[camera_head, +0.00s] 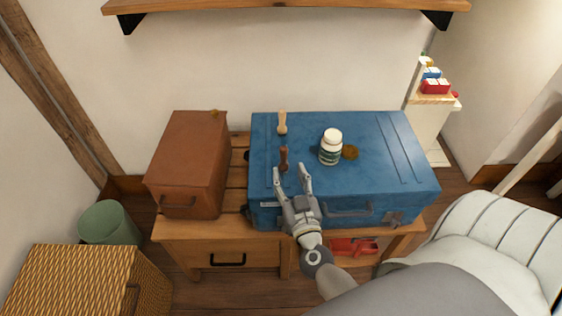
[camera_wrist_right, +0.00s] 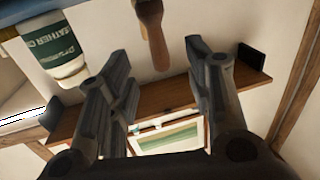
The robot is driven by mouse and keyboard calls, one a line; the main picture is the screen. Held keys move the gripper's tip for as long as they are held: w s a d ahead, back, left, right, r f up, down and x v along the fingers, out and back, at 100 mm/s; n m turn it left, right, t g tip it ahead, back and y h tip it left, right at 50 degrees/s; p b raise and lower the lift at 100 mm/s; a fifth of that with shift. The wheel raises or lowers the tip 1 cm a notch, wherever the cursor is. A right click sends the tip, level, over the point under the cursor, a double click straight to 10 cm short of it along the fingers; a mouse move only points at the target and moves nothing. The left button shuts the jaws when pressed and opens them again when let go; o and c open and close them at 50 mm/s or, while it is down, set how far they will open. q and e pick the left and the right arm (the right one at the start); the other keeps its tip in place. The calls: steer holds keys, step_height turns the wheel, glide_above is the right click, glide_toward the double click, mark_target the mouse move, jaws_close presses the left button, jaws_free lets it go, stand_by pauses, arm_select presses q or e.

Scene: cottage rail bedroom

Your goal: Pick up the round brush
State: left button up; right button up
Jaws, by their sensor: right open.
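A dark brown upright wooden piece, which looks like the round brush (camera_head: 284,158), stands on the blue trunk (camera_head: 380,140) near its left end. A similar pale wooden piece (camera_head: 282,122) stands behind it; I cannot be sure which is the round brush. My right gripper (camera_head: 291,172) is open and empty, its fingers pointing at the dark piece from the front. In the right wrist view, a brown wooden handle (camera_wrist_right: 152,35) shows beyond the gap between the open fingers (camera_wrist_right: 155,60), apart from them. My left gripper is not in view.
A white bottle (camera_head: 331,146) with a green label stands right of the brushes, with a flat brown item (camera_head: 350,151) beside it. A brown case (camera_head: 190,165) stands left of the trunk on the wooden bench (camera_head: 220,230). A wall shelf (camera_head: 280,8) hangs above.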

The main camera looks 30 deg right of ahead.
mark_target(285, 161)
steer(key=x, duration=0.5)
steer(key=f+x, duration=0.1)
steer(key=x, duration=0.2)
steer(key=shift+d+b, duration=0.15)
steer(key=shift+b, duration=0.2)
steer(key=shift+s, duration=0.1)
steer(key=shift+c, duration=0.4)
jaws_close()
